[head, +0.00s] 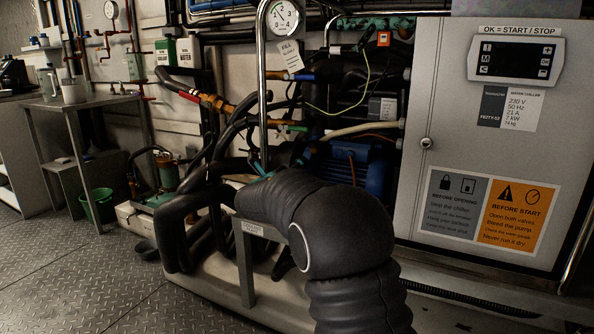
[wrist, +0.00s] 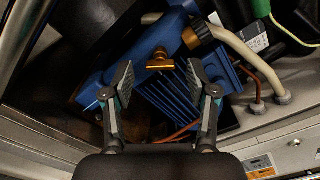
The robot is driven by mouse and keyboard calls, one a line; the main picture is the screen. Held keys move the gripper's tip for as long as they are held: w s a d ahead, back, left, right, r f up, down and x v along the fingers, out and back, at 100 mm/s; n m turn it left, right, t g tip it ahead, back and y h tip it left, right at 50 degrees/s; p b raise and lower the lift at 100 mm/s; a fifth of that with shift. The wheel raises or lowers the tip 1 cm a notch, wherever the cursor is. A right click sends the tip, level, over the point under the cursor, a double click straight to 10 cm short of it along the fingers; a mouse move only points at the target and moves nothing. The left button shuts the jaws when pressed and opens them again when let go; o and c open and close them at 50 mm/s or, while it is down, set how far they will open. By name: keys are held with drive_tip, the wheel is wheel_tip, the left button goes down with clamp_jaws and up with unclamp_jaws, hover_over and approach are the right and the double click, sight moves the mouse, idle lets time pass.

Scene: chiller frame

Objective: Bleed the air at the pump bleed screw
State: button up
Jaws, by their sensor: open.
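The blue pump (wrist: 163,97) with a finned body fills the middle of the wrist view. A brass wing-shaped screw (wrist: 160,60), which looks like the bleed screw, sits on top of it. My gripper (wrist: 159,68) is open, with one finger on either side of the screw in the picture and nothing between the pads. I cannot tell how far the fingertips are from the screw in depth. In the head view the blue pump (head: 370,172) is partly visible behind my arm; the screw and most of my gripper are hidden there.
The control cabinet (head: 460,130) is at the right. Open floor (head: 70,265) lies at the left.

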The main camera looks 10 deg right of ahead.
drive_tip(key=shift+w+d, duration=0.25)
drive_tip(key=shift+w, duration=0.15)
clamp_jaws()
drive_tip(key=shift+m, duration=0.4)
drive_tip(key=shift+m+b, duration=2.2)
drive_tip(key=shift+m, duration=3.1)
